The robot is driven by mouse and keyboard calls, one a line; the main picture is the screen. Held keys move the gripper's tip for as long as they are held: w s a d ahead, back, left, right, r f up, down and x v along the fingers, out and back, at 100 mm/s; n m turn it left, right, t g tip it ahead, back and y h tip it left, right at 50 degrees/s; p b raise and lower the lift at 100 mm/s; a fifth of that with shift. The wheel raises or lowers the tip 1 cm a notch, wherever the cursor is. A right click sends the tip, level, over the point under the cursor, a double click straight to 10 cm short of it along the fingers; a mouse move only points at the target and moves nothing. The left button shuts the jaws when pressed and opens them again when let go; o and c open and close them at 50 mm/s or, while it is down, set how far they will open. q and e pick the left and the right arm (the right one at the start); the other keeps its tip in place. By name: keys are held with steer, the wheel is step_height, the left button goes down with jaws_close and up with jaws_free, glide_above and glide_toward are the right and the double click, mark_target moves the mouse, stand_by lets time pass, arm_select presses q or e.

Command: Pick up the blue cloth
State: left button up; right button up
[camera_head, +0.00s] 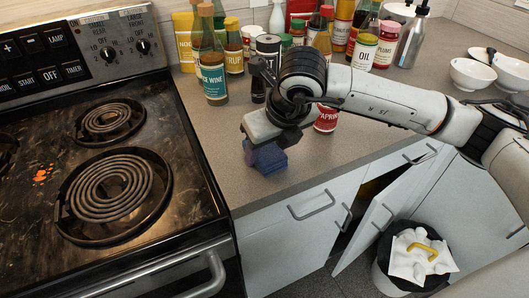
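The blue cloth (267,159) is a small bunched piece on the grey counter, near its front edge and just right of the stove. My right arm reaches in from the right, and my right gripper (262,141) is right over the cloth, pointing down at it. The gripper's end overlaps the top of the cloth, so its fingers are hard to make out. I cannot tell whether they are closed on the cloth or whether the cloth is lifted. My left gripper is not in view.
The coil stove (103,183) fills the left, with an orange spill (43,174) on its top. White bowls (472,74) sit far right. A cabinet door (382,222) hangs open beside a bin (386,277).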

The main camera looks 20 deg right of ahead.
mark_target(266, 150)
steer(key=c, duration=0.4)
steer(key=shift+r+p, duration=0.5)
steer(key=shift+p, duration=0.15)
step_height(266, 150, up, 10)
steer(key=shift+f+b, duration=0.25)
steer(key=shift+b, duration=0.5)
